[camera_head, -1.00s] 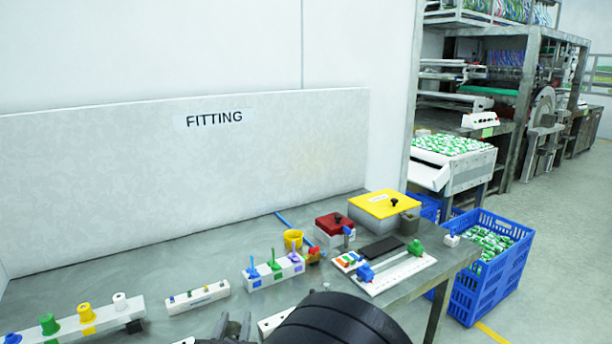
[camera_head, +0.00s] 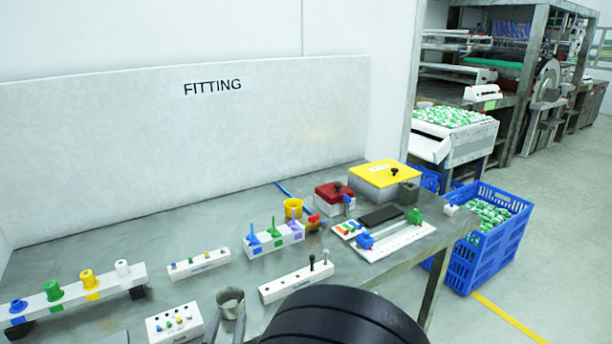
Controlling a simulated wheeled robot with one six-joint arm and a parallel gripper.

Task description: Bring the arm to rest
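The black links of my own arm fill the bottom centre of the head view. My gripper (camera_head: 227,326) shows at the bottom edge, left of them, as two grey fingers set apart with a gap between. A grey metal cup (camera_head: 230,299) stands upright on the bench, its rim just beyond the fingers. I cannot tell whether the fingers touch it. No object is seen lifted by the gripper. The gripper's base is out of the picture.
On the grey bench (camera_head: 150,240) stand a white box with small coloured knobs (camera_head: 175,324), a rail with coloured spools (camera_head: 75,290), a rail with black-topped pins (camera_head: 297,281), a yellow cup (camera_head: 293,207), a red-lidded box (camera_head: 334,196) and a yellow-lidded box (camera_head: 380,174). A blue crate (camera_head: 486,255) stands right.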

